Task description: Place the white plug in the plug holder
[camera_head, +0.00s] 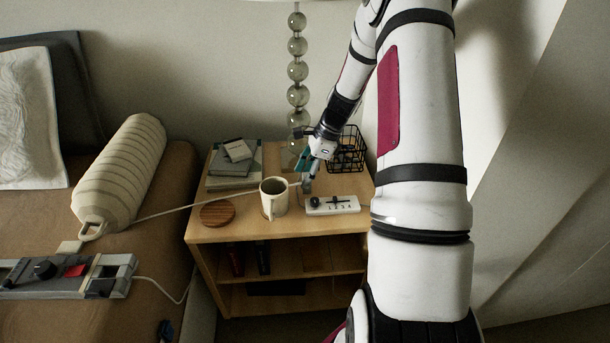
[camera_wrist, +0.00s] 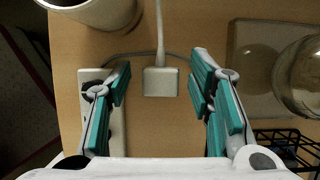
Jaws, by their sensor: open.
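The white plug (camera_wrist: 161,82) lies on the wooden table top in the wrist view, with its white cord running up and away. My gripper (camera_wrist: 161,66) is open, with one teal-padded finger on each side of the plug and a gap on both sides. In the head view my gripper (camera_head: 308,165) is low over the table, behind the mug. A white strip with black parts on top (camera_head: 332,205), perhaps the plug holder, lies at the table's front right. Its end also shows under the left finger in the wrist view (camera_wrist: 118,140).
A cream mug (camera_head: 274,198) stands left of the gripper. A glass-ball lamp (camera_head: 297,70) and a black wire basket (camera_head: 346,150) stand behind. Books (camera_head: 232,165) and a round wooden coaster (camera_head: 217,213) lie left. A grey device (camera_head: 65,275) rests on the sofa.

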